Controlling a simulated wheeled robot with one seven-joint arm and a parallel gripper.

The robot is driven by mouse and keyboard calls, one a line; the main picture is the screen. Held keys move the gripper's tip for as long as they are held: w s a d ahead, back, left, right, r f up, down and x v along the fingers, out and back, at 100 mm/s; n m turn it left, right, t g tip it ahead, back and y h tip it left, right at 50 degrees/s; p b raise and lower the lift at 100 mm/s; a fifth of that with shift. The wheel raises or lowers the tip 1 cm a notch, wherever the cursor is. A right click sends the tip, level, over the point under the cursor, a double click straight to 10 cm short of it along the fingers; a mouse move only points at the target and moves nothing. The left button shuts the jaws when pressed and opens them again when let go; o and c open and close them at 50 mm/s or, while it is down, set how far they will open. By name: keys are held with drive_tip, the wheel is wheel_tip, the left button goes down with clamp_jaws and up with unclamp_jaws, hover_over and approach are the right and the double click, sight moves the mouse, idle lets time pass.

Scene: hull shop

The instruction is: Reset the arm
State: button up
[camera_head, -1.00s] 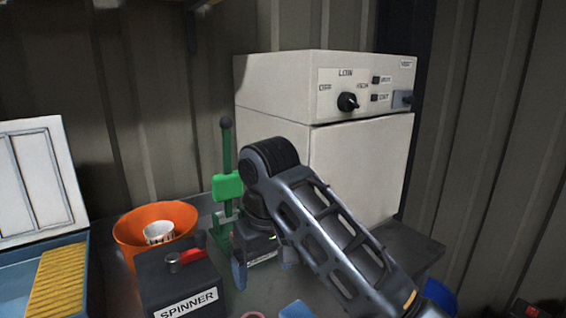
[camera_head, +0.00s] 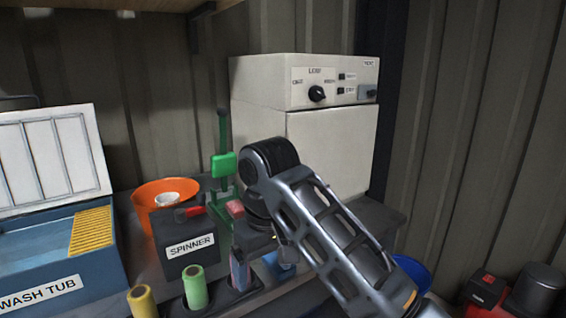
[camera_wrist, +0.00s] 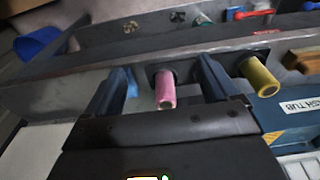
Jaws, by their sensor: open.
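My gripper (camera_wrist: 165,68) is open, its two dark blue fingers wide apart in the wrist view. A pink roll (camera_wrist: 166,92) shows between the fingers, beyond them; I see no grip on it. A yellow roll (camera_wrist: 259,77) stands to the right of the fingers. In the head view my bent arm crosses the middle, and its forearm hides most of the gripper. A bluish finger shows just below it, in front of the bench. The yellow roll (camera_head: 143,301) and a green roll (camera_head: 194,288) stand at the front of the bench.
The blue wash tub (camera_head: 85,285) is at left. An orange bucket (camera_head: 148,196), a black spinner box (camera_head: 190,255) and a green press (camera_head: 223,168) stand on the bench. A white oven (camera_head: 335,150) stands behind my arm. A blue bucket (camera_head: 414,270) is at right.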

drive_tip(key=s+a+f+m+t+y, duration=0.1)
drive_tip(key=s+f+m+t+y, duration=0.15)
drive_tip(key=s+f, duration=0.5)
drive_tip(key=s+a+f+m+t+y, duration=0.1)
drive_tip(key=s+f+y, duration=0.3)
drive_tip(key=f, duration=0.7)
drive_tip(key=s+d+f+m+t, duration=0.2)
drive_tip(key=s+d+f+t, duration=0.15)
drive_tip(key=s, duration=0.35)
drive_tip(key=s+d+r+m+t+h+b, duration=0.1)
drive_tip(key=s+d+r+m+t+h, duration=0.2)
drive_tip(key=s+d, duration=1.05)
drive_tip(key=s+d+r+n+t+h, duration=0.1)
drive_tip(key=s+d+r+t+h, duration=0.2)
drive_tip(key=s+d+r, duration=0.6)
drive_tip(key=s+r+h, duration=0.1)
drive_tip(key=s+r, duration=0.2)
drive_tip(key=s, duration=0.1)
drive_tip(key=shift+s+d+t, duration=0.25)
drive_tip(key=shift+d+t, duration=0.05)
drive_tip(key=shift+d, duration=0.05)
drive_tip(key=shift+n, duration=0.25)
